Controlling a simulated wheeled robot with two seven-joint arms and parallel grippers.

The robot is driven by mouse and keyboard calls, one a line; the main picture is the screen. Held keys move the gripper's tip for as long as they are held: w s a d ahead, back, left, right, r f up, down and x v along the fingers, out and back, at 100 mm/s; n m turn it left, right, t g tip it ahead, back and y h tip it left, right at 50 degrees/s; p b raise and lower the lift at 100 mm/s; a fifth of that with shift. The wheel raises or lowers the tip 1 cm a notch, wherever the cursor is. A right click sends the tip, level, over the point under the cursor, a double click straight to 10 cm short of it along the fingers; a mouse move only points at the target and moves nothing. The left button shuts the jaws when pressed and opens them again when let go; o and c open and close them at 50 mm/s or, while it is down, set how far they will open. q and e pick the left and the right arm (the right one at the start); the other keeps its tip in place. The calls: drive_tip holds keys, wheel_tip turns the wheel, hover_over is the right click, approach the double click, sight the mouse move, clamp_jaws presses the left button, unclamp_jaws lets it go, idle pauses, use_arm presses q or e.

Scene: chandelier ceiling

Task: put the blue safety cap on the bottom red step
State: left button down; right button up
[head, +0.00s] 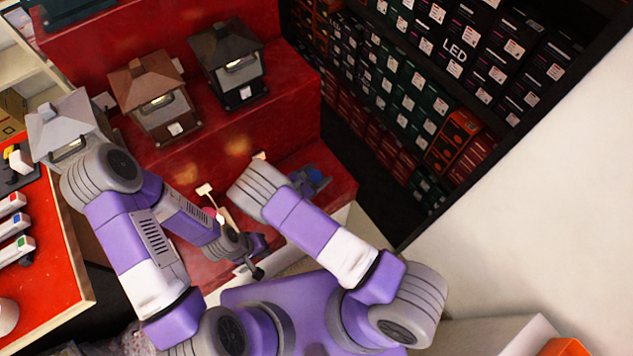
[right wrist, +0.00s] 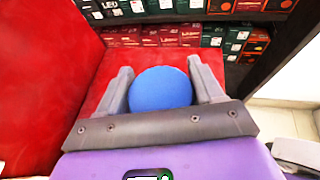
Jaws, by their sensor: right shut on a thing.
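The blue safety cap (right wrist: 161,89) sits between the two grey fingers of my right gripper (right wrist: 160,88) in the right wrist view. The gripper is shut on it. In the head view the cap shows as a small blue patch (head: 314,176), partly hidden by my right arm. It is over the bottom red step (head: 340,172), near its right end. I cannot tell whether the cap touches the step. Red surface also shows behind the cap in the right wrist view (right wrist: 118,63). My left gripper (head: 254,268) hangs low at the step's front; its jaw state is unclear.
Several lanterns stand on the higher red step, including a brown one (head: 152,98) and a dark one (head: 229,64). A white tag (head: 205,190) lies near my left forearm. Shelves of boxes (head: 400,85) stand right of the steps. A red-topped table (head: 40,250) is at left.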

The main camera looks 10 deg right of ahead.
sight(317, 181)
wheel_tip(317, 181, down, 4)
drive_tip(key=shift+r+b, duration=0.1)
drive_tip(key=shift+b, duration=0.6)
use_arm(q)
drive_tip(key=shift+f, duration=0.65)
use_arm(e)
drive_tip(key=shift+r, duration=0.1)
drive_tip(key=shift+f, duration=0.25)
drive_tip(key=o, duration=0.7)
use_arm(q)
drive_tip(key=shift+f, duration=0.15)
use_arm(e)
drive_tip(key=shift+o, duration=0.2)
drive_tip(key=shift+r, duration=0.15)
